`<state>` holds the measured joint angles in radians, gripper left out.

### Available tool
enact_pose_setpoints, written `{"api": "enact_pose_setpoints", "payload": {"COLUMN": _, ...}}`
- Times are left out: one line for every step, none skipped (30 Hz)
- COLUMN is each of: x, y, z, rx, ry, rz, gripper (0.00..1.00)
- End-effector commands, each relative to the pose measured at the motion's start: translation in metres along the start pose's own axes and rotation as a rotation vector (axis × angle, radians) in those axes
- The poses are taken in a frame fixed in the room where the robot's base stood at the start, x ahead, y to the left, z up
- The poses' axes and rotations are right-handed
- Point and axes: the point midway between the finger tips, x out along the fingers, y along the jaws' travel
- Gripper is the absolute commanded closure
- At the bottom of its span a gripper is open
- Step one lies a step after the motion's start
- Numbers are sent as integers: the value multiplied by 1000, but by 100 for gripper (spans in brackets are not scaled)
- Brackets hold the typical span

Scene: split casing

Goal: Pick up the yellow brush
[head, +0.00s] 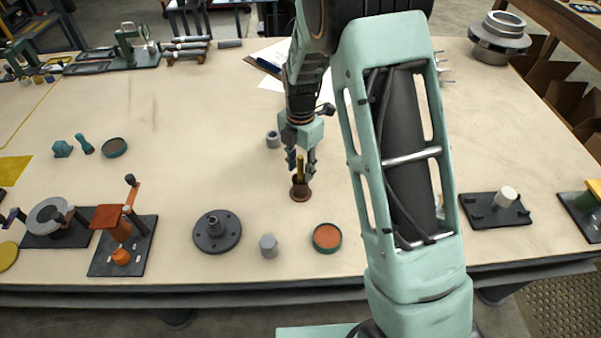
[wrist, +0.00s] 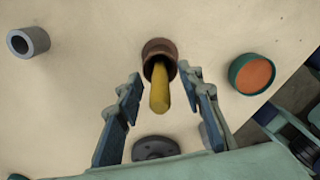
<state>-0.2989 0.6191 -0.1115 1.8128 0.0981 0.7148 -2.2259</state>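The yellow brush (head: 300,164) stands upright in a small brown cup (head: 300,194) on the table. In the wrist view the brush (wrist: 159,88) shows as a yellow handle rising out of the cup (wrist: 158,49) towards the camera. My gripper (head: 301,174) points down over the cup, with one finger on each side of the brush handle. In the wrist view the fingers of my gripper (wrist: 162,88) are spread, with clear gaps between them and the handle. The lower end of the brush is hidden inside the cup.
A grey ring (head: 273,140) stands behind the cup. A dish with orange contents (head: 327,238), a grey hexagonal piece (head: 269,245) and a dark flanged disc (head: 217,232) lie in front. The table (head: 190,140) left of my gripper is clear.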

Motion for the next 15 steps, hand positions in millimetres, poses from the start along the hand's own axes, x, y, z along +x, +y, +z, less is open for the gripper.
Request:
{"api": "enact_pose_setpoints", "payload": {"x": 1, "y": 0, "z": 0, "rx": 0, "ry": 0, "rz": 0, "gripper": 65}}
{"api": "enact_pose_setpoints", "payload": {"x": 1, "y": 0, "z": 0, "rx": 0, "ry": 0, "rz": 0, "gripper": 65}}
{"api": "enact_pose_setpoints", "payload": {"x": 1, "y": 0, "z": 0, "rx": 0, "ry": 0, "rz": 0, "gripper": 65}}
{"api": "enact_pose_setpoints", "payload": {"x": 1, "y": 0, "z": 0, "rx": 0, "ry": 0, "rz": 0, "gripper": 65}}
{"api": "enact_pose_setpoints", "payload": {"x": 1, "y": 0, "z": 0, "rx": 0, "ry": 0, "rz": 0, "gripper": 65}}
{"api": "enact_pose_setpoints", "payload": {"x": 1, "y": 0, "z": 0, "rx": 0, "ry": 0, "rz": 0, "gripper": 66}}
{"api": "enact_pose_setpoints", "payload": {"x": 1, "y": 0, "z": 0, "rx": 0, "ry": 0, "rz": 0, "gripper": 70}}
{"api": "enact_pose_setpoints", "payload": {"x": 1, "y": 0, "z": 0, "rx": 0, "ry": 0, "rz": 0, "gripper": 73}}
{"api": "enact_pose_setpoints", "payload": {"x": 1, "y": 0, "z": 0, "rx": 0, "ry": 0, "rz": 0, "gripper": 78}}
{"api": "enact_pose_setpoints", "payload": {"x": 1, "y": 0, "z": 0, "rx": 0, "ry": 0, "rz": 0, "gripper": 81}}
{"api": "enact_pose_setpoints", "payload": {"x": 1, "y": 0, "z": 0, "rx": 0, "ry": 0, "rz": 0, "gripper": 84}}
{"api": "enact_pose_setpoints", "payload": {"x": 0, "y": 0, "z": 0, "rx": 0, "ry": 0, "rz": 0, "gripper": 88}}
{"api": "enact_pose_setpoints", "payload": {"x": 0, "y": 0, "z": 0, "rx": 0, "ry": 0, "rz": 0, "gripper": 92}}
{"api": "enact_pose_setpoints", "payload": {"x": 0, "y": 0, "z": 0, "rx": 0, "ry": 0, "rz": 0, "gripper": 95}}
{"api": "enact_pose_setpoints", "payload": {"x": 0, "y": 0, "z": 0, "rx": 0, "ry": 0, "rz": 0, "gripper": 100}}
